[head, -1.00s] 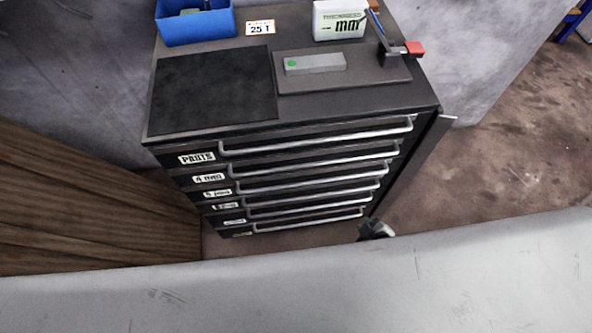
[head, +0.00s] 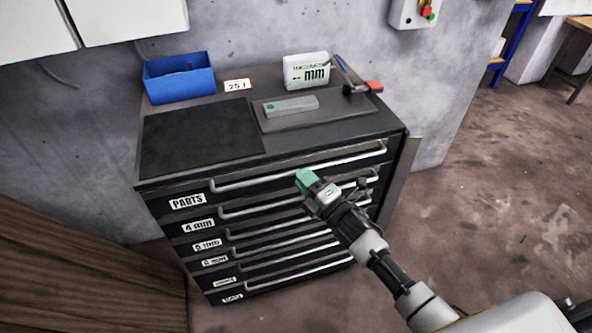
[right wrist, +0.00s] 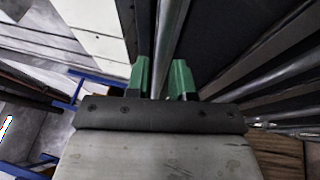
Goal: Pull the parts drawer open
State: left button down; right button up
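The parts drawer (head: 188,202) is the top drawer of a dark cabinet, labelled PARTS, and looks closed. Its long silver handle (head: 345,155) runs across the front. My right gripper (head: 304,181) is just in front of the top drawer, by the handle, right of its middle. In the right wrist view its two green fingers (right wrist: 162,80) stand apart, open. A silver bar (right wrist: 172,45) runs between and beyond them; I cannot tell whether they touch it. My left gripper is not in view.
Several labelled drawers with silver handles lie below. A blue bin (head: 180,80), a dark mat (head: 200,138) and a white thickness box (head: 306,71) are on the cabinet top.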

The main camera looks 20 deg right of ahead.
jog(key=shift+x, duration=1.6)
jog(key=shift+c, duration=0.2)
jog(key=shift+s, duration=0.1)
grip_shut()
jog(key=shift+f, duration=0.1)
